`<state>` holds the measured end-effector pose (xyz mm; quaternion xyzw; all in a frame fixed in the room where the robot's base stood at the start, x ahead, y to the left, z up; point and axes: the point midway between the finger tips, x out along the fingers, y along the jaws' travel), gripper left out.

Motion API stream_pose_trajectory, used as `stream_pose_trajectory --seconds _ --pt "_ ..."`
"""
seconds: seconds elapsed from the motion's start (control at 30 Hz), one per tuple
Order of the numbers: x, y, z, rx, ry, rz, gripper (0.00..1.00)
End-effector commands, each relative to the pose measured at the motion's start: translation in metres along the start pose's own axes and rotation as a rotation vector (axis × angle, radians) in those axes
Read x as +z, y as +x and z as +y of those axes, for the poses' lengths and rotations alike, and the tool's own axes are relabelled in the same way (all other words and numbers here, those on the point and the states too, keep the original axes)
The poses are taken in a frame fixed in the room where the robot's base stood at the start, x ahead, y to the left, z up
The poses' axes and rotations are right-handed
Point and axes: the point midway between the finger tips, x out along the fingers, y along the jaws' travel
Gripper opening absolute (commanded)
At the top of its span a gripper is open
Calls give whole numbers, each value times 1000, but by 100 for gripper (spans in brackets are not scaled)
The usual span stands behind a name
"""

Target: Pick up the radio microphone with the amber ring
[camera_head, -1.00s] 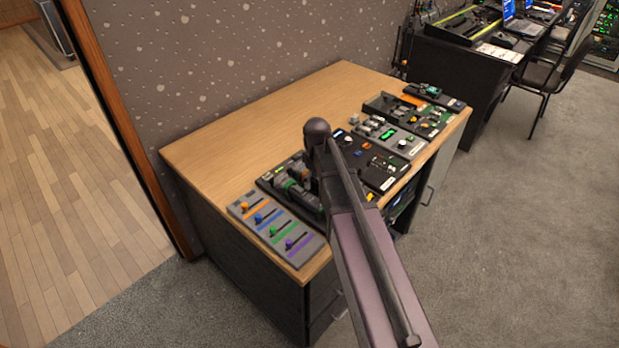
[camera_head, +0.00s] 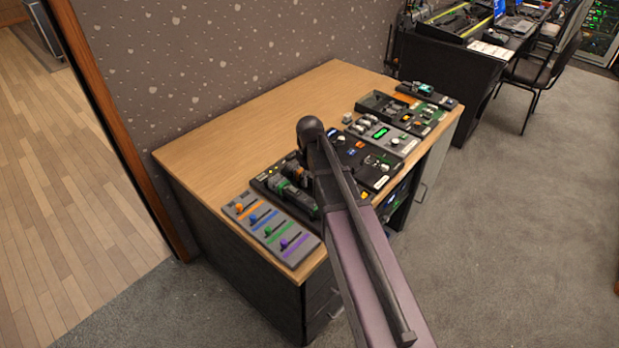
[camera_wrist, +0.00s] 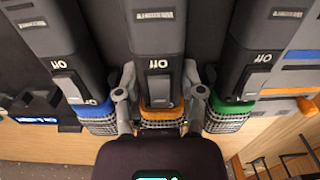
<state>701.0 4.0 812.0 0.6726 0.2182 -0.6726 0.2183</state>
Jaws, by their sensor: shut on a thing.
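The microphone with the amber ring (camera_wrist: 160,104) is the middle one of three dark microphones in the wrist view, with a mesh head below the ring. My gripper (camera_wrist: 161,97) has one finger on each side of it and is shut on it near the ring. A blue-ringed microphone (camera_wrist: 92,107) lies at its left and a green-ringed one (camera_wrist: 232,106) at its right, roughly level with it. In the head view my arm hides the gripper and part of the black microphone tray (camera_head: 262,183).
The wooden desk (camera_head: 260,130) holds a fader panel (camera_head: 270,232) with coloured sliders in front and several consoles (camera_head: 385,138) behind. The desk's left and back are clear. The speckled wall (camera_head: 210,60) stands behind it.

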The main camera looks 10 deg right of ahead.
Motion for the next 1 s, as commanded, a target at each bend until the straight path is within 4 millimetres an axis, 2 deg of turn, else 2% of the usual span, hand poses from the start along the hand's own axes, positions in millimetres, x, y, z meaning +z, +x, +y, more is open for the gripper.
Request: stream_pose_trajectory --seconds 0.7,1.0 --pt "0 -71 0 0 -1 0 0" --pt "0 -90 0 0 -1 0 0"
